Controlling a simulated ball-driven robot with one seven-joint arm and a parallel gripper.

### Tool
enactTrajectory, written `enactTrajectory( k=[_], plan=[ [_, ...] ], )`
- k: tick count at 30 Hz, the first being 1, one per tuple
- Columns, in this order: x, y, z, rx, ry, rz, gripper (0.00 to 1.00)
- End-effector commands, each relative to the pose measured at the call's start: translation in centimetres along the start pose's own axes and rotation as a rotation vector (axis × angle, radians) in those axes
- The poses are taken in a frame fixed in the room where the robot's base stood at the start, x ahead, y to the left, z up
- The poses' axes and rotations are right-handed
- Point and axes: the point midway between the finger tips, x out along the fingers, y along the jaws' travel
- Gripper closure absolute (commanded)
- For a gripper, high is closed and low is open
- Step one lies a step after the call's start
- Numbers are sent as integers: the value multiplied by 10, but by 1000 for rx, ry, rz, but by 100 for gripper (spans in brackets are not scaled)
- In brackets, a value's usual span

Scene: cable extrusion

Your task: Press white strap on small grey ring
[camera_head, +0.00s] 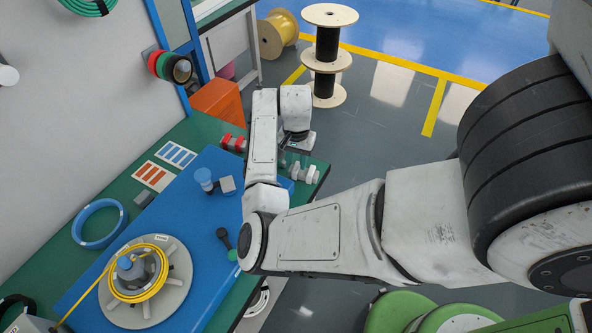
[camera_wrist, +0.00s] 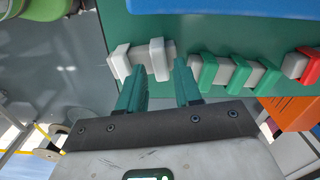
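Two white straps show at the green table edge in the wrist view, one farther left (camera_wrist: 120,64) and one nearer the middle (camera_wrist: 158,58). A small grey ring (camera_wrist: 140,56) sits between them; its round shape is not clear from here. My gripper (camera_wrist: 160,68) is open, with green fingertips apart. The nearer white strap lies in line with the gap between the fingertips; I cannot tell whether they touch it. In the head view the white straps (camera_head: 304,172) are at the table's far right corner, and my arm partly hides the gripper beside them.
Green straps (camera_wrist: 208,70) with grey pieces stand right of my gripper in the wrist view, then a red strap (camera_wrist: 310,66). A blue board (camera_head: 200,228) carries a reel with yellow cable (camera_head: 160,290). A blue cable ring (camera_head: 78,236) lies left. Open floor is beyond the table.

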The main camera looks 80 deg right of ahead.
Motion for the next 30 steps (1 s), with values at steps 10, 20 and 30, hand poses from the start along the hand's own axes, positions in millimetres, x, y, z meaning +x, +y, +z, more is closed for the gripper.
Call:
enactTrajectory(
  k=[10, 20, 30],
  plan=[
    [9, 0, 0, 0, 0, 0, 66],
    [16, 0, 0, 0, 0, 0, 66],
    [14, 0, 0, 0, 0, 0, 66]
  ],
)
